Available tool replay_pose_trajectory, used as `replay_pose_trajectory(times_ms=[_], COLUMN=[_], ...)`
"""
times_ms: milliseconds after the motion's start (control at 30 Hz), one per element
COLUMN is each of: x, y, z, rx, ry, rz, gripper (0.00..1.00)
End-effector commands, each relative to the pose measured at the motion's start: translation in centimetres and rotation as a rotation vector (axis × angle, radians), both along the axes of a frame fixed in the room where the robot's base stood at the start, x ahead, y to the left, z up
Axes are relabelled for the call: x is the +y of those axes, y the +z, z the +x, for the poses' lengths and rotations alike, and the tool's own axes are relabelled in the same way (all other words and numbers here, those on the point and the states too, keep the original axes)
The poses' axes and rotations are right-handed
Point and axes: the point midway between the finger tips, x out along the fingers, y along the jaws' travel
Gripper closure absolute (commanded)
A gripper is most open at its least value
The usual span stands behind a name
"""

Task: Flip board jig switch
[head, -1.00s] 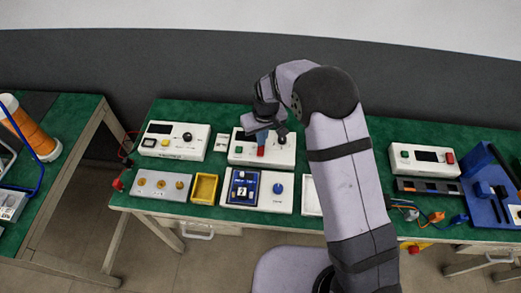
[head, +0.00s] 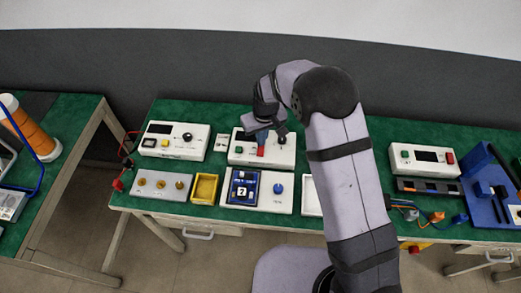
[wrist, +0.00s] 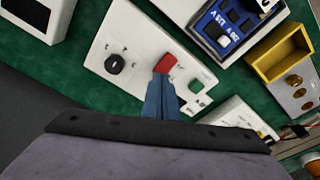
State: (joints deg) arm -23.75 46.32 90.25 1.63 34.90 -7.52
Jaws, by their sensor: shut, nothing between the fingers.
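A white box (head: 240,158) stands at the back of the green bench, with a red switch (head: 261,151) on its top face. In the wrist view the red switch (wrist: 166,63) sits between a black knob (wrist: 115,63) and a green button (wrist: 196,86). My gripper (head: 262,138) is shut and empty, with its blue fingertips (wrist: 157,84) close by the red switch. I cannot tell whether they touch it. In front of the box is a white unit with a blue-framed board (head: 243,188) and a blue knob (head: 278,188).
A yellow tray (head: 205,188) and a grey panel with brass knobs (head: 160,186) stand left of the blue-framed board. Another white box with a black knob (head: 174,140) is behind them. A white box with green and red buttons (head: 424,160) stands to the right, beyond my arm.

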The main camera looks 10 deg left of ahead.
Motion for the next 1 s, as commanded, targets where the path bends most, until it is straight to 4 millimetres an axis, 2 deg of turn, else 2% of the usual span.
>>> replay_pose_trajectory(times_ms=[1000], x=[0.00], y=[-0.86], z=[0.00], rx=[0.000], ry=[0.000], rz=[0.000], gripper=[1.00])
